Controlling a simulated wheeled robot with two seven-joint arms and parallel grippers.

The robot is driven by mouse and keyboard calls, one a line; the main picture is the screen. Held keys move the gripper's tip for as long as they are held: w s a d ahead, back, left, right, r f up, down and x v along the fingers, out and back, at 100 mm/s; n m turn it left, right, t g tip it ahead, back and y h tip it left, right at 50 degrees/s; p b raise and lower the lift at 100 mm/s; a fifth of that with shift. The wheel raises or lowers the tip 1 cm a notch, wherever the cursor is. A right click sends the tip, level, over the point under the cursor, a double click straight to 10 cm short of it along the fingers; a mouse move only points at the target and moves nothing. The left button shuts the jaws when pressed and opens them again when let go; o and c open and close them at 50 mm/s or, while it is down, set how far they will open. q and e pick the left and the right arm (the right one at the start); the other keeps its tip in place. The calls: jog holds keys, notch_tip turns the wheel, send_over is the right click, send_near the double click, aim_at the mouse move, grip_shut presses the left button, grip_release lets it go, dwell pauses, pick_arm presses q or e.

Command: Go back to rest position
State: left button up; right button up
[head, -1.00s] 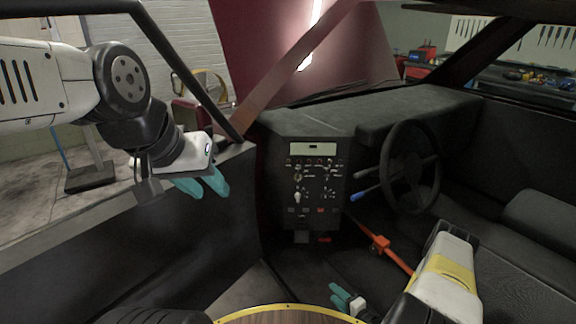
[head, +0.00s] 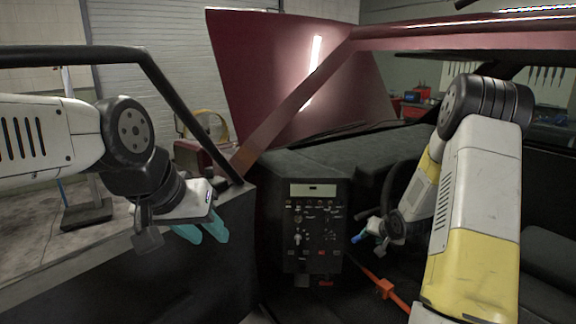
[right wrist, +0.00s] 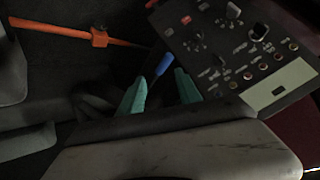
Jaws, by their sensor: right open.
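My left gripper (head: 206,234) has teal fingers and hangs over the car's door sill at the left. No object shows in it, and its fingers overlap, so their gap is unclear. My right gripper (head: 368,232) is in front of the dashboard, by the right edge of the control panel (head: 314,262). In the right wrist view its teal fingers (right wrist: 161,78) are apart. A blue-tipped lever (right wrist: 153,73) shows between them, beyond or near the tips; I cannot tell whether they touch it.
The steering wheel (head: 389,186) is partly hidden behind my right arm. A dark door frame (head: 185,105) and a red pillar (head: 292,107) stand near my left arm. Black seats (head: 549,250) are at the right.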

jog(key=s+a+r+n+g+h, duration=0.1)
jog(key=s+a+r, duration=0.2)
jog(key=s+r, duration=0.5)
jog(key=s+a+r+n, duration=0.15)
jog(key=s+r, duration=0.25)
jog(key=r, duration=0.7)
jog(key=s+a+r, duration=0.2)
jog(key=s+a, duration=0.1)
jog(key=s, duration=0.4)
jog(key=s+a+r+n+g+y, duration=0.1)
jog(key=s+a+r, duration=0.2)
jog(key=s, duration=0.5)
jog(key=s+a+r+n+g+y, duration=0.1)
jog(key=s+a+r, duration=0.1)
jog(key=s, duration=0.5)
jog(key=shift+s+a+r, duration=0.15)
jog(key=shift+s+a, duration=0.05)
jog(key=shift+a, duration=0.5)
jog(key=shift+w, duration=0.1)
jog(key=shift+c, duration=0.5)
